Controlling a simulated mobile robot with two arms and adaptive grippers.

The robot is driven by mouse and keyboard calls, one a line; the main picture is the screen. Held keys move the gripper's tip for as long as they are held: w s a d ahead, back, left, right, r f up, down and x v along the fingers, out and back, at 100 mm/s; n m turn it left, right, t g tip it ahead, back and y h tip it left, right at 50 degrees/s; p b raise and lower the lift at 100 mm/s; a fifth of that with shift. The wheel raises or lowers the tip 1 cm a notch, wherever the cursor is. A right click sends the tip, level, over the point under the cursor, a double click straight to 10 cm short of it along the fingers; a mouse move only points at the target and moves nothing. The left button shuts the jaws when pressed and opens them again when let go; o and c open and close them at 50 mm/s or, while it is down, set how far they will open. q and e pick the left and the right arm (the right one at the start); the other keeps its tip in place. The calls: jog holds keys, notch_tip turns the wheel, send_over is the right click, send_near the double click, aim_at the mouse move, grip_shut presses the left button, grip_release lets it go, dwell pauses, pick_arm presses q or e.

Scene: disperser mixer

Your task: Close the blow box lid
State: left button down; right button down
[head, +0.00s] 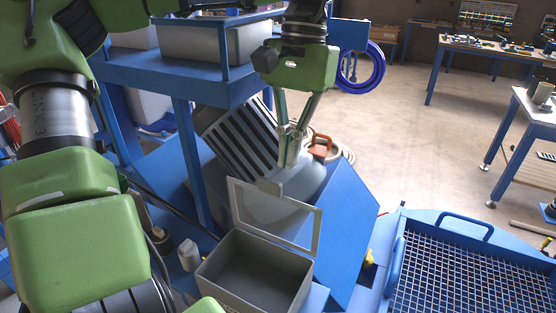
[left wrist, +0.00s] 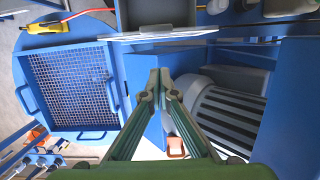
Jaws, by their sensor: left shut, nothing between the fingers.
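The blow box (head: 252,272) is a grey open-topped box at the lower middle of the head view. Its lid (head: 235,205), a pale frame with a see-through window, stands raised at the back of the box. My left gripper (head: 287,160) points down just behind the lid's upper edge, its fingers shut and empty. In the left wrist view the shut fingertips (left wrist: 160,73) are below the lid's pale edge (left wrist: 160,34), with the box (left wrist: 157,11) beyond. Whether they touch the lid I cannot tell. My right gripper is not in view.
A ribbed grey motor (head: 240,135) and a slanted blue panel (head: 345,230) stand close around the gripper. A blue shelf (head: 185,80) is at the upper left. A blue-framed mesh tray (head: 465,275) is at the lower right. Open floor lies beyond.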

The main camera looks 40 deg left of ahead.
pick_arm(q)
jog(key=s, duration=0.2)
jog(key=s+d, duration=0.1)
jog(key=s, duration=0.1)
jog(key=shift+d+r+p, duration=0.1)
jog(key=shift+p, duration=0.3)
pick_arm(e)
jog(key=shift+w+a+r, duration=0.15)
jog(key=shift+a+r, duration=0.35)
pick_arm(q)
jog(key=shift+w, duration=0.15)
